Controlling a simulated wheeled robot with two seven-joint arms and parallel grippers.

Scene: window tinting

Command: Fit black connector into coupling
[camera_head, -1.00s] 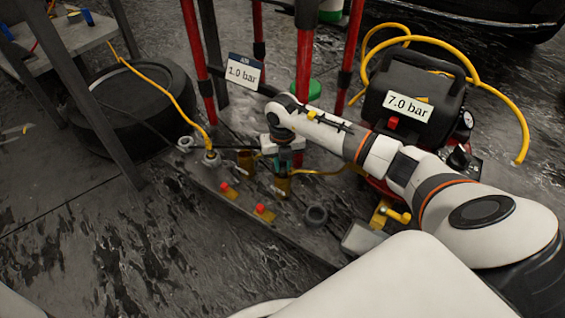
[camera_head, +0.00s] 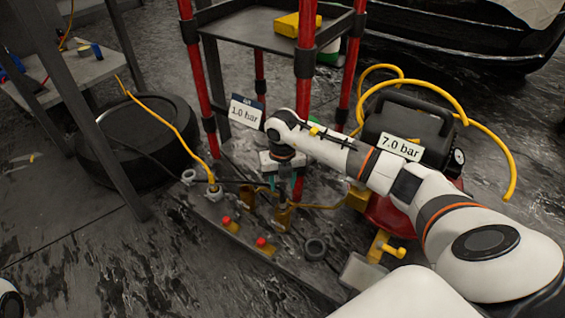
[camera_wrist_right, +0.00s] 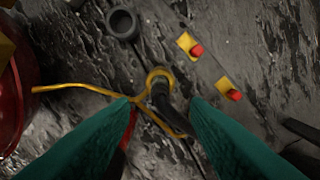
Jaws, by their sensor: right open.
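My right gripper (camera_head: 284,190) has teal fingers pointing down above the floor plate, over a brass coupling (camera_head: 282,216). In the right wrist view the fingers (camera_wrist_right: 165,105) are apart, with a clear gap on both sides of the black connector (camera_wrist_right: 160,94). The connector's end lies at the round yellow-brass coupling (camera_wrist_right: 153,74), and its dark hose runs back between the fingers. How deep the connector sits in the coupling cannot be told. My left gripper is out of view.
Red buttons (camera_head: 262,242) on yellow bases and a dark ring (camera_head: 315,248) stand near the coupling. A yellow hose (camera_wrist_right: 80,87) crosses the wrist view. The compressor (camera_head: 408,122) stands right, a tire (camera_head: 135,150) left, and red posts (camera_head: 304,60) behind.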

